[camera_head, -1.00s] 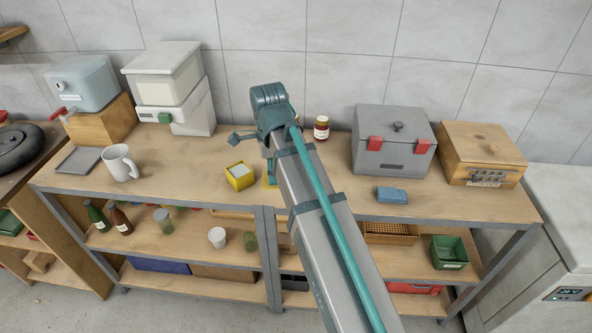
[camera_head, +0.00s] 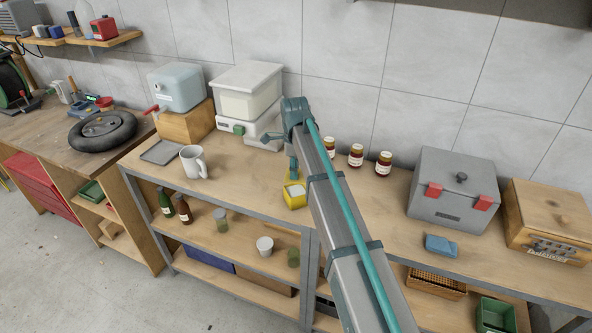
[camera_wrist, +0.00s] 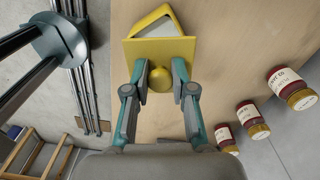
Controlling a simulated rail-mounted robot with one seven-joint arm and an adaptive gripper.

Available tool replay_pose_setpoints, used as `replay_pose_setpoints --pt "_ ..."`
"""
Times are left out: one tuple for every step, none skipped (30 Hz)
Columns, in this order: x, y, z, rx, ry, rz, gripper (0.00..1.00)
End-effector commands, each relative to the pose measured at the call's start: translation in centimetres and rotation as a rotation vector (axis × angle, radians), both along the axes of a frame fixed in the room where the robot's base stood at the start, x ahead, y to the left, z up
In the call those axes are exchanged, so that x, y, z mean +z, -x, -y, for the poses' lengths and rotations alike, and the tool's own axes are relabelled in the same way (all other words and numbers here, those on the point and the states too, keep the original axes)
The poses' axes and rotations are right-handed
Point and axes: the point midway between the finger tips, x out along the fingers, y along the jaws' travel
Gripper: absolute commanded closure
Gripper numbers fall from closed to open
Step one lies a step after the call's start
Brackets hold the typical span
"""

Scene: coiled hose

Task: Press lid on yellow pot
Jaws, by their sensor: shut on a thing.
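The yellow pot (camera_head: 296,202) stands on the workbench, a square open box with a pale inside. My gripper (camera_wrist: 160,76) is shut on the round knob of a square yellow lid (camera_wrist: 140,51). In the wrist view, the lid covers part of the pot (camera_wrist: 150,20), whose rim and pale inside show beyond it. In the head view, my gripper (camera_head: 292,168) is at the far side of the pot and my arm hides much of the area to its right. I cannot tell the gap between lid and pot.
Several jars (camera_head: 356,155) stand behind my arm, and also show in the wrist view (camera_wrist: 252,121). A grey box (camera_head: 452,195), a blue block (camera_head: 441,246) and a wooden box (camera_head: 545,225) are to the right. A white mug (camera_head: 193,162) stands left, with clear benchtop between it and the pot.

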Motion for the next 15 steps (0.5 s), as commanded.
replay_pose_setpoints --pt "-0.7 0.0 0.0 0.0 0.0 0.0 0.99" --pt "-0.9 0.0 0.0 0.0 0.0 0.0 0.99" --pt "-1.3 0.0 0.0 0.0 0.0 0.0 0.99" --pt "-1.5 0.0 0.0 0.0 0.0 0.0 0.99" --pt "-1.8 0.0 0.0 0.0 0.0 0.0 0.99" --pt "-2.2 0.0 0.0 0.0 0.0 0.0 0.99" --pt "-2.5 0.0 0.0 0.0 0.0 0.0 0.99" --pt "-2.7 0.0 0.0 0.0 0.0 0.0 0.99" --pt "-3.1 0.1 0.0 0.0 0.0 -0.001 0.99" --pt "-3.3 0.1 0.0 0.0 0.0 -0.001 0.99" --pt "-3.5 0.1 0.0 0.0 0.0 -0.001 0.99" --pt "-3.8 0.1 0.0 0.0 0.001 -0.001 0.99" --pt "-4.0 0.0 0.0 0.0 0.001 -0.001 0.99" --pt "-4.2 0.0 0.0 0.0 0.0 -0.001 0.99" --pt "-4.4 0.0 0.0 0.0 0.0 -0.001 0.99"
